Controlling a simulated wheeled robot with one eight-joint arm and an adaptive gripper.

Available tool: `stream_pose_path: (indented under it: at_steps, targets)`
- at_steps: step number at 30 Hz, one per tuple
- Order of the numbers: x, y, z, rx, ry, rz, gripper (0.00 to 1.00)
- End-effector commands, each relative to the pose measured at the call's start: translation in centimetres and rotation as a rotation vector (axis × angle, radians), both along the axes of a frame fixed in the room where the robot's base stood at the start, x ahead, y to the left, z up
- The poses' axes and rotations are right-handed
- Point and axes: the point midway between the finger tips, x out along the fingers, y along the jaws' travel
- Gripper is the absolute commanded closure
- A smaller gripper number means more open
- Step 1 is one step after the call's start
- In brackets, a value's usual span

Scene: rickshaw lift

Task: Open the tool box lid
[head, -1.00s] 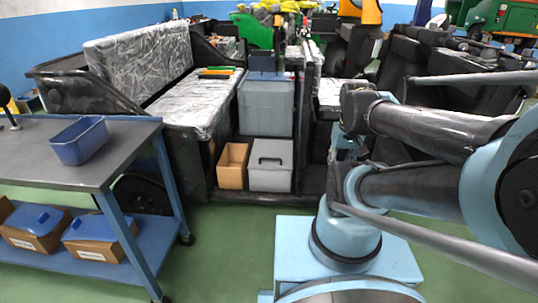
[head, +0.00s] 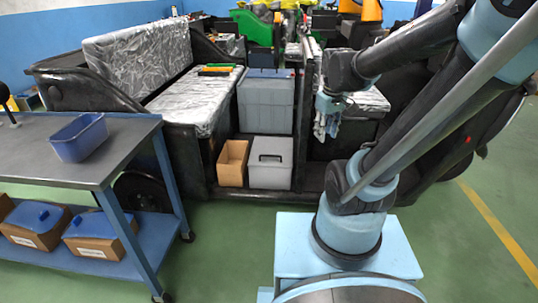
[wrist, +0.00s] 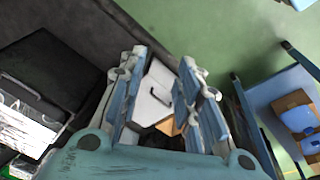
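The grey tool box (head: 270,163) with a black handle stands upright on the floor of the vehicle, beside a brown open box. Its lid looks shut. In the wrist view the tool box (wrist: 153,98) and its dark handle show between my fingers, some distance beyond them. My gripper (head: 327,120) hangs pointing down, up and to the right of the tool box in the head view. In the wrist view my gripper (wrist: 164,57) has its two fingers spread apart with nothing held. The fingers and palm hide part of the tool box's surroundings.
The brown box (head: 232,163) sits left of the tool box. A large grey container (head: 265,105) stands behind and above it. A dark vehicle post (head: 301,120) rises between the tool box and my gripper. A workbench (head: 60,155) with a blue bin (head: 78,138) is at left.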

Motion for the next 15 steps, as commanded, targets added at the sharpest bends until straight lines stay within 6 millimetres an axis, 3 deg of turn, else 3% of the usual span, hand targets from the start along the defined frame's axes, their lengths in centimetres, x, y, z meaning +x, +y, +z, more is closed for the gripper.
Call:
stream_pose_path:
  at_steps: [8, 15]
  targets:
    - [6.7, 3.5, 0.2, -0.044, 0.002, 0.231, 0.69]
    - [12.3, 7.0, -1.0, -0.085, 0.003, 0.428, 0.69]
